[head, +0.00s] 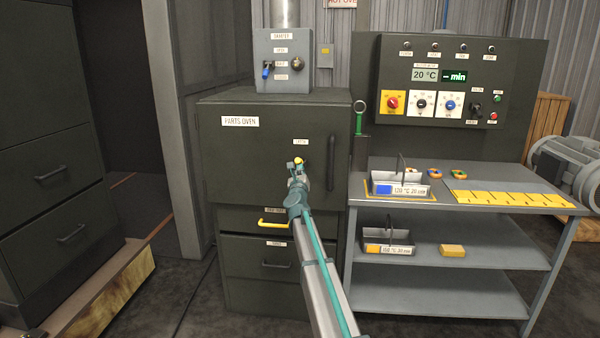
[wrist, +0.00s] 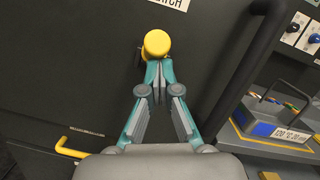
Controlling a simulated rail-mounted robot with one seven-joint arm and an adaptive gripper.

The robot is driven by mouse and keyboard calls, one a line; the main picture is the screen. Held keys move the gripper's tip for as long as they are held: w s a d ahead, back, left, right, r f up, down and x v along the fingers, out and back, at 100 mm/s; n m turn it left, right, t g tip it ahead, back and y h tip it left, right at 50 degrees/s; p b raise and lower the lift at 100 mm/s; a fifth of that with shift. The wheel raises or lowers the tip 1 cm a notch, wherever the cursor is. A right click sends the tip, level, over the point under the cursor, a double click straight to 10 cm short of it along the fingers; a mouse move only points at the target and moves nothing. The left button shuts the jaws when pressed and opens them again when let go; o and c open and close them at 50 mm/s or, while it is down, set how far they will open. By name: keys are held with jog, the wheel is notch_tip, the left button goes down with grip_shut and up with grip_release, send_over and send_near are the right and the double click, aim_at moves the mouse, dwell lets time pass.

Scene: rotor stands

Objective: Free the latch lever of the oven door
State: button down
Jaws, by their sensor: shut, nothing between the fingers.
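The parts oven door (head: 240,160) is dark grey and looks closed, with a tall dark handle (head: 330,163) on its right side. The latch lever shows a yellow knob (head: 299,161) below a small white latch label (head: 301,141). In the wrist view the round yellow knob (wrist: 157,43) is just beyond my fingertips. My gripper (wrist: 158,80) is shut and empty, its teal fingers together at the tips, right in front of the knob. I cannot tell whether the tips touch it. The rest of the lever is mostly hidden behind the knob and fingers.
A yellow handle (head: 274,223) sticks out below the door. A damper box (head: 283,66) stands on the oven. To the right are a control panel (head: 455,90) reading 20 °C and a bench (head: 490,206) with a tray (head: 400,189).

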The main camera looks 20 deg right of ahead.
jog(key=s+d+r+b+v, duration=0.1)
jog(key=r+b+v, duration=0.1)
jog(key=v, duration=0.9)
jog(key=shift+f, duration=0.2)
jog(key=shift+a, duration=0.15)
